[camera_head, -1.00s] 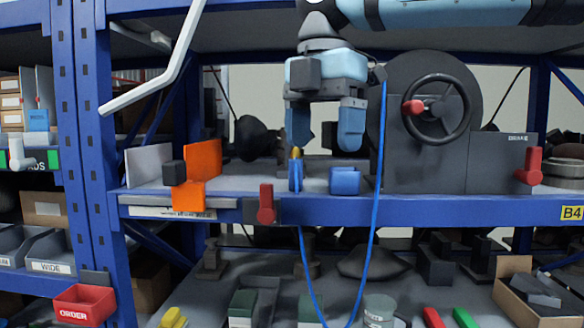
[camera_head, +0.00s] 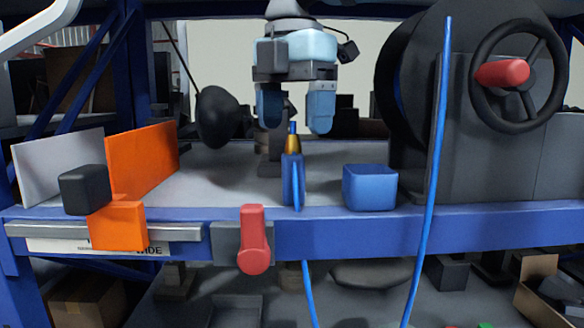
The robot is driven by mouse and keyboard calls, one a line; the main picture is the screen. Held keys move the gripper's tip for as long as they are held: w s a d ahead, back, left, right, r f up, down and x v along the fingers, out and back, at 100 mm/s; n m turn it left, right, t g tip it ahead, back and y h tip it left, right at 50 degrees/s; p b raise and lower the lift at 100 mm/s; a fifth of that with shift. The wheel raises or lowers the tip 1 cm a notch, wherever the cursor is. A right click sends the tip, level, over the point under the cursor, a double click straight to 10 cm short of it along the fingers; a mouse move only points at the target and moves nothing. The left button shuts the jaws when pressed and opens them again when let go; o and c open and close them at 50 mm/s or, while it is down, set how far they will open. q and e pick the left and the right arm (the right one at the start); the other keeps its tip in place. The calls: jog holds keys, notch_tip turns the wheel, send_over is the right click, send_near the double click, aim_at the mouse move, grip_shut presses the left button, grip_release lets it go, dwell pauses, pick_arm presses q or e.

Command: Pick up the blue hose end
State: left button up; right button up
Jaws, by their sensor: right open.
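The blue hose end (camera_head: 293,180) stands upright at the front of the shelf, with a brass-coloured collar (camera_head: 293,144) and a thin blue tip on top. The blue hose (camera_head: 431,170) hangs in a loop below the shelf edge and rises again on the right. My right gripper (camera_head: 296,112) points down, open and empty. Its two blue fingers show on either side above the hose end, which lies roughly between them in the picture. I cannot tell the depth gap, and no contact shows. My left gripper is not in view.
A blue block (camera_head: 370,188) sits just right of the hose end. A dark machine with a handwheel (camera_head: 520,72) fills the right. An orange plate (camera_head: 143,160) and a white plate (camera_head: 60,168) stand left. A red lever (camera_head: 252,238) is on the blue shelf beam (camera_head: 345,235).

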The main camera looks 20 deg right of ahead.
aim_at(294, 153)
jog(key=f, duration=0.1)
jog(key=f+p, duration=0.1)
jog(key=f, duration=0.3)
jog(key=shift+w+d+f+p, duration=0.1)
jog(key=shift+w+p, duration=0.25)
jog(key=shift+w, duration=0.05)
jog(key=shift+s, duration=0.2)
jog(key=shift+w, duration=0.15)
jog(key=c, duration=1)
